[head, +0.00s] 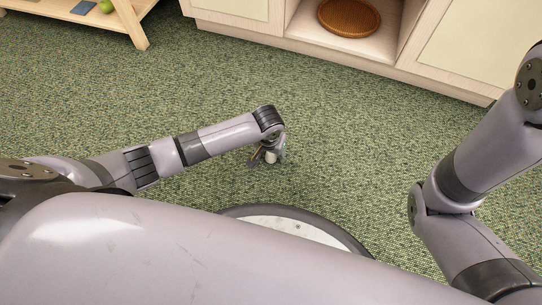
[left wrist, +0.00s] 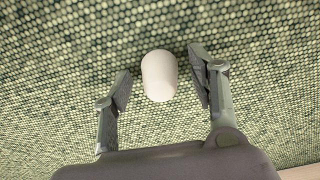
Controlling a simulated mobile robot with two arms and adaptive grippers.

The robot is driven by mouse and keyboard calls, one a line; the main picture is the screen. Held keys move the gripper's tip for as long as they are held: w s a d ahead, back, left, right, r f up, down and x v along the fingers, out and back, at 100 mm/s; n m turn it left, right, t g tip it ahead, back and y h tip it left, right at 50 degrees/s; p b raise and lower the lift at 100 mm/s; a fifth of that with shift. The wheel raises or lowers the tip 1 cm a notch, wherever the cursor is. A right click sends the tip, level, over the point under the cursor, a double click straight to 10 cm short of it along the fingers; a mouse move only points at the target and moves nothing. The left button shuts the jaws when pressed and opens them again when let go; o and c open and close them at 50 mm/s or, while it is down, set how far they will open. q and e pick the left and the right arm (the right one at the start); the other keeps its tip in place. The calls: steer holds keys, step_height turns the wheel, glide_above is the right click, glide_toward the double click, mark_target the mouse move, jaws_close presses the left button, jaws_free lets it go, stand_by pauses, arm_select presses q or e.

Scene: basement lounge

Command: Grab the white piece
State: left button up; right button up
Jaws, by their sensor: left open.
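The white piece (left wrist: 159,75) is a small rounded, cylinder-like object on the green carpet. In the left wrist view it sits between the two open fingers of my left gripper (left wrist: 163,84), with a gap on each side. In the head view the white piece (head: 270,157) shows as a small pale spot, partly hidden by the gripper. My left gripper (head: 268,158) points down close over it near the floor. My right arm shows at the right edge of the head view, but its gripper is out of the picture.
A pale cabinet (head: 300,42) with an open shelf holding a brown woven basket (head: 349,16) stands at the back. A wooden table (head: 133,22) with a green fruit (head: 106,6) and a blue item (head: 83,7) is at the upper left. The carpet between is clear.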

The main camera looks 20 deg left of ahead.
arm_select(q)
steer(key=shift+c, duration=0.3)
steer(key=c, duration=0.9)
steer(key=shift+r, duration=0.1)
